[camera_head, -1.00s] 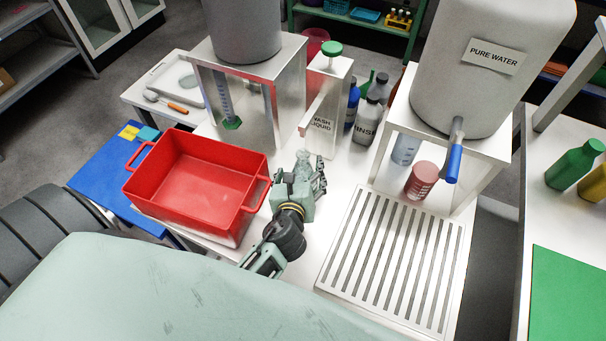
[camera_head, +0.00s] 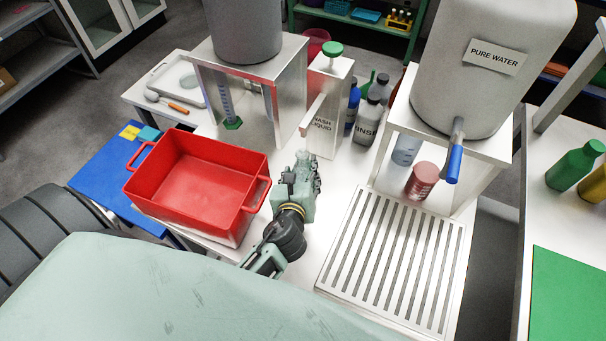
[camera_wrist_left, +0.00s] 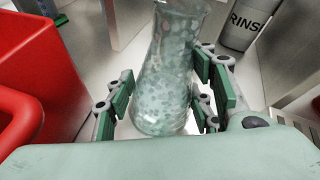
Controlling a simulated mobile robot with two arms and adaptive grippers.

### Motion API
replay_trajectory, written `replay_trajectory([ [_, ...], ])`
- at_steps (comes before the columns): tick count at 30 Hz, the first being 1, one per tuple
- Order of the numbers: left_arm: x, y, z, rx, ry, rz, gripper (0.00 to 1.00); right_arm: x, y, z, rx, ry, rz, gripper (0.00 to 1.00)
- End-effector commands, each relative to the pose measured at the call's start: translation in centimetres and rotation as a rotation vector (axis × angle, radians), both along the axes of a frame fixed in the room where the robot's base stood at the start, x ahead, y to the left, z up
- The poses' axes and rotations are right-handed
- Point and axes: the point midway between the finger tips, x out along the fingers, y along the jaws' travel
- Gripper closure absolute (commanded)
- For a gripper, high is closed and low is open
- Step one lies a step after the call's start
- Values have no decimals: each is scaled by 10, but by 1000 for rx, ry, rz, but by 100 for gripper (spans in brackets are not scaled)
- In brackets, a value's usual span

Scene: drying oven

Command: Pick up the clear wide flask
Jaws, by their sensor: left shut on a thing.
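The clear wide flask (camera_wrist_left: 166,80) stands between the fingers of my left gripper (camera_wrist_left: 160,98) in the left wrist view. It is see-through with a speckled look, wide at the bottom and narrowing upward; its top is cut off by the frame edge. The green finger pads are shut on its lower body. In the head view my left gripper (camera_head: 303,174) is over the white table, just right of the red tub, and its fingers and wrist mostly hide the flask. My right gripper is not in view.
The red tub (camera_head: 196,175) is close on the left. A white wash-liquid dispenser (camera_head: 328,110) and a rinse bottle (camera_head: 368,122) stand behind.

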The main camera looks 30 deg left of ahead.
Motion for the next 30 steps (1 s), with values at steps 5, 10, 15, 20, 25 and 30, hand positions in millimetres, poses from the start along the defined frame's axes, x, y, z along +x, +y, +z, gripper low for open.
replay_trajectory([
  [5, 0, 0, 1, 0, -1, 0, 93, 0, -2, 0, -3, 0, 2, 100],
  [10, 0, 0, 6, 2, -3, -1, 93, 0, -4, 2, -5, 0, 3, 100],
  [15, 1, 1, 16, 1, -3, 1, 93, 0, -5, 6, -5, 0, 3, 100],
  [20, 1, 0, 32, 2, -4, -1, 93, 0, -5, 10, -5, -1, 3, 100],
  [25, -1, -9, 46, -2, -3, -2, 93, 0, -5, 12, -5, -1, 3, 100],
  [30, -6, -28, 58, -3, -3, 0, 93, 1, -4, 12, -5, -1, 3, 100],
])
